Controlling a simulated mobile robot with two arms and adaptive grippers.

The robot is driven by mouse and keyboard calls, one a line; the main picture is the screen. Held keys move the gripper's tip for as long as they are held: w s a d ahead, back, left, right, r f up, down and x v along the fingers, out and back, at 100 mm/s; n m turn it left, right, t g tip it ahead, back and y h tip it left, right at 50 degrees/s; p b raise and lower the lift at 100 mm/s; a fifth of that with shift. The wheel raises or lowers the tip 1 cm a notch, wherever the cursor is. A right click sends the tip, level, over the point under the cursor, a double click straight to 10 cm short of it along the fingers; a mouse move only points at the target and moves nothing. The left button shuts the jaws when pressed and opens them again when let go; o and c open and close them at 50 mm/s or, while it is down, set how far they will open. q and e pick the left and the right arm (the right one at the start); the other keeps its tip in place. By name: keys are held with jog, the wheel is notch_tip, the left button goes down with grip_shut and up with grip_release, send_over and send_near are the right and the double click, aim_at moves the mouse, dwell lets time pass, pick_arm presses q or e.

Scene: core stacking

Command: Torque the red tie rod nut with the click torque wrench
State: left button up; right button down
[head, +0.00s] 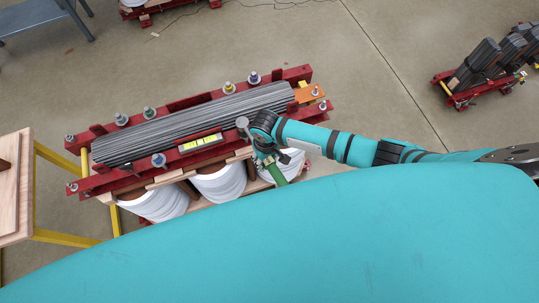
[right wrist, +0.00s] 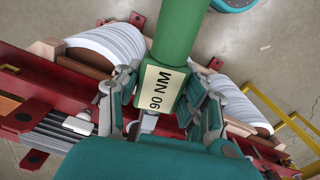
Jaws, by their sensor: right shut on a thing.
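My right gripper (head: 268,158) is at the near right side of the core, shut on the green handle of the torque wrench (head: 280,174). In the right wrist view the wrench (right wrist: 178,35) runs between the fingers and carries a "90 NM" label. A round grey part, apparently the wrench head (head: 242,122), shows over the near red beam beside the gripper. I cannot make out a red nut; the wrench and gripper cover part of that beam. My left gripper is not in view.
The laminated core (head: 190,122) lies between red clamp beams. Other nuts include a blue one (head: 159,160), a yellow one (head: 228,87) and a purple one (head: 253,78). White coils (head: 155,203) sit below. A wooden-topped stand (head: 14,185) is at left.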

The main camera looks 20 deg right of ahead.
jog(key=shift+s+a+m, duration=0.1)
jog(key=shift+a+m, duration=0.4)
jog(key=shift+a, duration=0.25)
jog(key=shift+a+m+p, duration=0.7)
jog(key=shift+a+m, duration=0.3)
jog(key=shift+a, duration=0.3)
jog(key=shift+a+m, duration=1)
jog(key=shift+a, duration=0.35)
jog(key=shift+w+a+m, duration=0.25)
jog(key=shift+a+m, duration=0.25)
jog(key=shift+a, duration=0.15)
jog(key=shift+w+a+m, duration=0.25)
jog(key=shift+a+m, duration=0.25)
jog(key=shift+a, duration=0.1)
